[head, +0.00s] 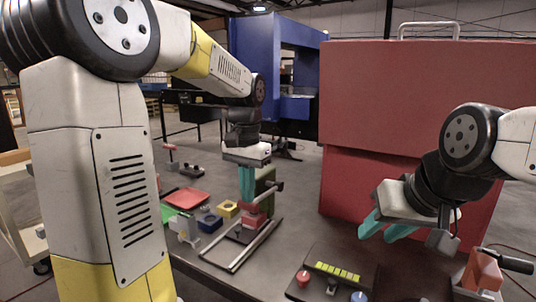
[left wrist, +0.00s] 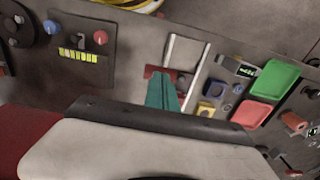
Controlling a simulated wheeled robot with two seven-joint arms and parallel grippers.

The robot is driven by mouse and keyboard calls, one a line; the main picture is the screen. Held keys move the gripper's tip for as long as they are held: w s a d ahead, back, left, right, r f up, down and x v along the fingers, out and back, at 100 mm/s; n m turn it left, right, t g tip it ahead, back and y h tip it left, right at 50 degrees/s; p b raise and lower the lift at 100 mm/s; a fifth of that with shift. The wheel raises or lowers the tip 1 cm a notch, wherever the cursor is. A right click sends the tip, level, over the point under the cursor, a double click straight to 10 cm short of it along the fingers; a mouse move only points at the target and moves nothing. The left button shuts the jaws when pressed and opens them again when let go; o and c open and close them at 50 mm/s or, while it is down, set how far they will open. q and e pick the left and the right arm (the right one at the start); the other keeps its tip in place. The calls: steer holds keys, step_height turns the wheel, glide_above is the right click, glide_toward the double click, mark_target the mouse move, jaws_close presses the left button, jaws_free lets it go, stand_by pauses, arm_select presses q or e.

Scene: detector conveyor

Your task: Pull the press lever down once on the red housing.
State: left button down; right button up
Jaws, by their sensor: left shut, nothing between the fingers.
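The red housing (head: 254,219) sits low in a small press on the table, in the middle of the head view. The press has a dark green upper body (head: 265,178) and a dark lever (head: 270,194) that sticks out to the right. My left gripper (head: 247,202) points down right beside the lever and body, fingers together and empty; whether it touches the lever I cannot tell. In the left wrist view its teal fingers (left wrist: 162,93) cover part of a red piece (left wrist: 154,72). My right gripper (head: 384,229) is open and empty, above the table at the right.
Pale rails (head: 256,245) lie in front of the press. To its left are a yellow block (head: 228,209), a blue block (head: 209,222), a red tray (head: 187,198) and a green tray (head: 170,212). A control panel (head: 334,272) with knobs lies in front; a red block with a black handle (head: 484,270) stands right.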

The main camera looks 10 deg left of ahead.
mark_target(248, 209)
arm_select(q)
steer(key=shift+f, duration=0.15)
steer(key=shift+f, duration=0.95)
steer(key=shift+f, duration=1.05)
steer(key=shift+s+f, duration=0.1)
steer(key=shift+f, duration=0.4)
stand_by(0.7)
